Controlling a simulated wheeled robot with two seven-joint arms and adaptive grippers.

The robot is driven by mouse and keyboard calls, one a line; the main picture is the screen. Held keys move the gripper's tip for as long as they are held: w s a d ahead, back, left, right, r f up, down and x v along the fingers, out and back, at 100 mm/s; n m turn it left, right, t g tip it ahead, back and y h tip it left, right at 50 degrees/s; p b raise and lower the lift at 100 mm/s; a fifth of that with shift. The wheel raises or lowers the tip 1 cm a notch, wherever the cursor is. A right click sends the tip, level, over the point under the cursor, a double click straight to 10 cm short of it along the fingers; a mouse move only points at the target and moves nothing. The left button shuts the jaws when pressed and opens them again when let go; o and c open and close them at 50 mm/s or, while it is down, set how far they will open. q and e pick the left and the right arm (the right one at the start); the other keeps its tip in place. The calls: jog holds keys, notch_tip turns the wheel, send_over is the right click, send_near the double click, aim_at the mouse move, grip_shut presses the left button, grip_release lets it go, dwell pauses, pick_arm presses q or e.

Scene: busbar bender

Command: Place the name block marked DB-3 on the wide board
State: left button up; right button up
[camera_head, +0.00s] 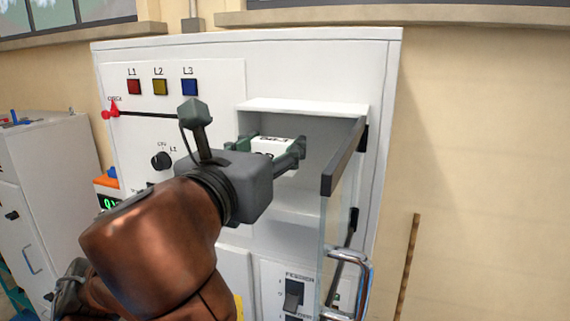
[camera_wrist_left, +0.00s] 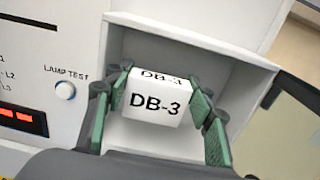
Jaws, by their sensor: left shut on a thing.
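The white name block (camera_head: 272,146) is marked DB-3, and its lettering reads clearly in the left wrist view (camera_wrist_left: 157,104). My left gripper (camera_head: 268,150) is shut on it, with green-padded fingers on its two sides. In the left wrist view the gripper (camera_wrist_left: 160,95) holds the block upright in front of the open recess (camera_wrist_left: 190,55) of the white cabinet. Whether the block touches the recess floor cannot be told. I cannot make out a wide board for certain in either view. My right gripper is in neither view.
The cabinet (camera_head: 225,80) has a dark-edged glass door (camera_head: 342,160) standing open at the recess's right, with a metal handle (camera_head: 355,275) below. A lamp test button (camera_wrist_left: 65,91) and a red display (camera_wrist_left: 20,118) lie left of the recess. My brown arm hides part of the panel.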

pick_arm(q)
jog(key=w+f, duration=0.1)
jog(key=w+d+f+p, duration=0.1)
jog(key=w, duration=0.1)
jog(key=w+f, duration=0.1)
jog(key=shift+w+d+f+p, duration=0.1)
jog(key=shift+w+d+p, duration=0.15)
jog(key=shift+d+p, duration=0.1)
notch_tip(320, 180, down, 3)
jog(key=shift+f+p, duration=0.15)
jog(key=shift+p, duration=0.4)
jog(key=shift+w+f, duration=0.25)
jog(key=shift+s, duration=0.1)
